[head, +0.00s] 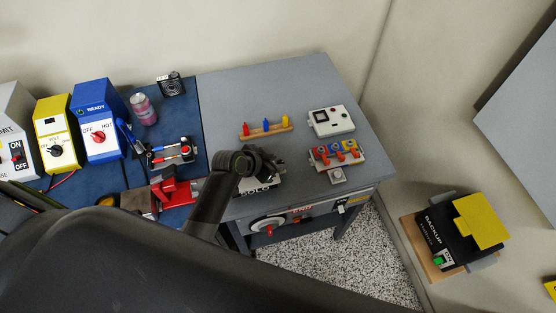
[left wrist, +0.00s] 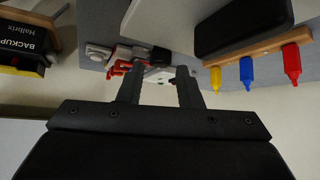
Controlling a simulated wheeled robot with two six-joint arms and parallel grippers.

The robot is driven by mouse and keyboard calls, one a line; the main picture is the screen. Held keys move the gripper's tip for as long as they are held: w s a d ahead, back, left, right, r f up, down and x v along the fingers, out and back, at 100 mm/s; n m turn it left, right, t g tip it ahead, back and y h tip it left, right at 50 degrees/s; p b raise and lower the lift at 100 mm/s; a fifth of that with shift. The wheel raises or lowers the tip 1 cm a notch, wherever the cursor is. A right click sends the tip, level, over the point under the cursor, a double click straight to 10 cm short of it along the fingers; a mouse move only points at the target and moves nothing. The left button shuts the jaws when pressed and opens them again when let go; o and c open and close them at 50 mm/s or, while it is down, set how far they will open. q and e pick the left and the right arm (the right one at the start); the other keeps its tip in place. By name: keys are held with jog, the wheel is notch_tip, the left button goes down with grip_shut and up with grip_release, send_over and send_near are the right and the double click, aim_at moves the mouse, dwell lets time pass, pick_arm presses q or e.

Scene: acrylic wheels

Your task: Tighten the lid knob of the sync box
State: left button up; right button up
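I cannot tell for sure which thing is the sync box. A box with partly hidden white lettering (head: 259,187) stands near the table's front edge, mostly covered by my left gripper (head: 265,164) in the head view; its lid knob cannot be made out. A dark rounded block (left wrist: 240,22) in the left wrist view may be part of this box, beside my fingers. My left gripper (left wrist: 160,88) has its two fingers apart, with nothing held between them; a white box (left wrist: 157,75) shows beyond the gap. My right gripper is out of view.
A wooden rack with red, blue and yellow pegs (head: 266,130) lies behind the gripper. A white box (head: 331,120) and a block with red levers (head: 337,155) stand to the right. A red vise (head: 176,192) is left. A BACKUP box (head: 448,236) is at far right.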

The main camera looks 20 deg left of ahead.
pick_arm(q)
jog(key=shift+x, duration=1)
grip_shut()
jog(key=shift+w+a+f+m+g+h+b, duration=0.1)
jog(key=shift+m+g+h+b, duration=0.25)
jog(key=shift+m+b, duration=0.15)
jog(key=shift+a+f+m+g+h+b, duration=0.1)
jog(key=shift+m+g+h+b, duration=0.15)
jog(key=shift+m+h+b, duration=0.25)
jog(key=shift+d+r+m, duration=0.1)
jog(key=shift+r+m, duration=0.05)
jog(key=shift+m, duration=0.35)
grip_release()
